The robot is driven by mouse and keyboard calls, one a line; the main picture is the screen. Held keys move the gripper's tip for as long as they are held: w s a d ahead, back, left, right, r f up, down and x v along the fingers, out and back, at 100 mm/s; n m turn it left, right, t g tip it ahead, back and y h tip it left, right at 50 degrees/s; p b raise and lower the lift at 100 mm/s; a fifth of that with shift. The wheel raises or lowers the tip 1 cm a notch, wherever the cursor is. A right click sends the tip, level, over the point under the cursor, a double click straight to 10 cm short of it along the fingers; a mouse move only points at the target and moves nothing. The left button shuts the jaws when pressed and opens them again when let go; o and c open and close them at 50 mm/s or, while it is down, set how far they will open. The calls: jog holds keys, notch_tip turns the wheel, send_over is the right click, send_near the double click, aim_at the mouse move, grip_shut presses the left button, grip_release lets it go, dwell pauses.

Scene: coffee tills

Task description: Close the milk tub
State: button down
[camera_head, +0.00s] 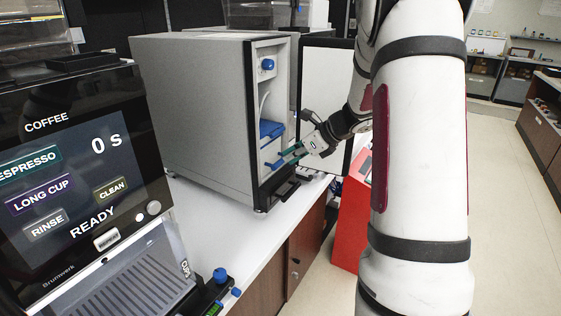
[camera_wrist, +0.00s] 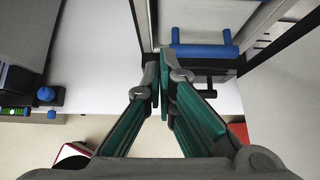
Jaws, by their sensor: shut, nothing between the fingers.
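The milk tub (camera_head: 270,149) is a pale box with a blue lid (camera_head: 271,129), inside the lower part of an open grey cooler in the head view. A blue bar handle (camera_wrist: 205,51) shows at the top centre of the wrist view, with a pale surface between its two blue ends. My gripper (camera_head: 283,160) has green-sided fingers and is at the cooler's opening, in front of the tub. In the wrist view my gripper (camera_wrist: 160,82) is shut and empty, its tips just below and left of the handle. I cannot tell whether they touch the tub.
The grey cooler (camera_head: 200,110) stands on a white counter (camera_head: 225,225). A coffee machine (camera_head: 85,180) stands at front left. A red box (camera_head: 350,225) is beside the counter. The floor at right is clear.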

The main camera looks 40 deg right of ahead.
jog(key=v, duration=0.5)
jog(key=n+t+y, duration=0.3)
jog(key=n+t, duration=0.5)
jog(key=n, duration=1)
send_near(265, 154)
jog(key=p+x, duration=0.1)
jog(key=x, duration=0.6)
jog(key=shift+d+f+p, duration=0.1)
jog(key=shift+d+p, duration=0.05)
jog(key=shift+p, duration=0.25)
jog(key=shift+w, duration=0.1)
